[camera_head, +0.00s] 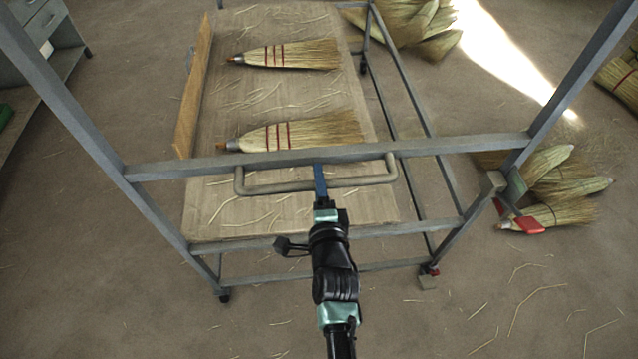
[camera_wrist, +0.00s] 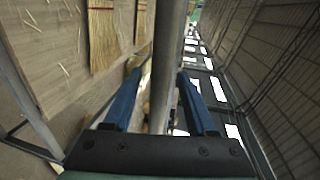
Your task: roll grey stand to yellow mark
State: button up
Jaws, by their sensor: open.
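The grey stand (camera_head: 340,152) is a metal frame on casters with a wooden shelf (camera_head: 285,213). A bent grey handle (camera_head: 260,190) sticks out from its near upper rail. In the wrist view a grey bar (camera_wrist: 166,70), apparently the handle, runs between the two open blue fingers (camera_wrist: 160,95). I cannot tell whether either finger touches it. No yellow mark shows in either view.
Two brooms (camera_head: 290,54) (camera_head: 300,132) lie on the shelf among loose straw. Brooms lie on the floor at right (camera_head: 560,190) and behind (camera_head: 410,25). A grey cabinet (camera_head: 45,25) stands at left. The near floor holds only scattered straw.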

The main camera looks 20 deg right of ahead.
jog(key=shift+c, duration=0.2)
grip_shut()
dwell(1.3)
